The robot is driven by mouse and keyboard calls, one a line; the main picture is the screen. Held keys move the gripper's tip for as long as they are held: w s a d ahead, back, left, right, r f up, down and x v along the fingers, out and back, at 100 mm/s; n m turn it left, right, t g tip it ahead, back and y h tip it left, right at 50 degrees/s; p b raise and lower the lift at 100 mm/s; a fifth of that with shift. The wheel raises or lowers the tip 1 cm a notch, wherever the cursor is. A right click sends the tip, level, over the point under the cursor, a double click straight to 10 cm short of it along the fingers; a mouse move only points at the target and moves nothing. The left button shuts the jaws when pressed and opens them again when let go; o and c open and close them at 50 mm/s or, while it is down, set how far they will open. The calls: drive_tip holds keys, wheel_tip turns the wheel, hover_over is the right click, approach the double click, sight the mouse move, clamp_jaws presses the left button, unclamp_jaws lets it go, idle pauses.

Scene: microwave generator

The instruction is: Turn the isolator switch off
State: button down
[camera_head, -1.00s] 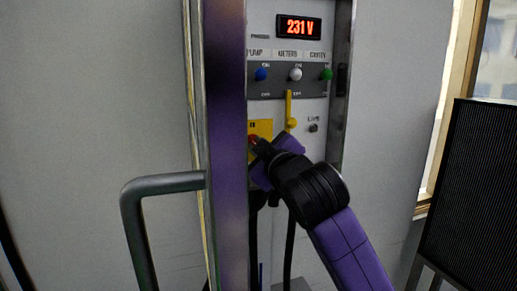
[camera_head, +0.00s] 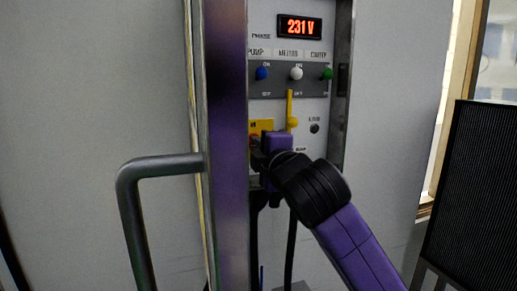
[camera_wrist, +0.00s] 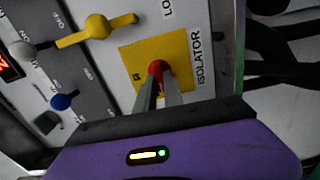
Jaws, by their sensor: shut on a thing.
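The isolator switch is a red handle (camera_wrist: 156,69) on a yellow plate (camera_wrist: 127,57) marked ISOLATOR in the wrist view. In the head view the yellow plate (camera_head: 262,126) shows low on the panel, and my arm covers much of the switch. My gripper (camera_wrist: 158,82) is shut on the red handle, with one finger on each side of it. In the head view my gripper (camera_head: 257,152) is at the switch, partly behind the upright post.
A yellow lever (camera_head: 291,112) sits just right of the isolator. Blue (camera_head: 262,73), white (camera_head: 296,73) and green (camera_head: 327,73) knobs are above it, under a 231 V display (camera_head: 299,27). A door edge (camera_head: 226,150) with a grey handle (camera_head: 130,200) stands close on the left.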

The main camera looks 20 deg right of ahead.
drive_tip(key=shift+a+f+n, duration=0.1)
drive_tip(key=shift+n, duration=0.2)
idle(0.4)
drive_tip(key=c, duration=1.5)
unclamp_jaws()
drive_tip(key=shift+o, duration=0.2)
drive_tip(key=s+b, duration=0.2)
drive_tip(key=s, duration=0.6)
drive_tip(key=shift+w, duration=0.1)
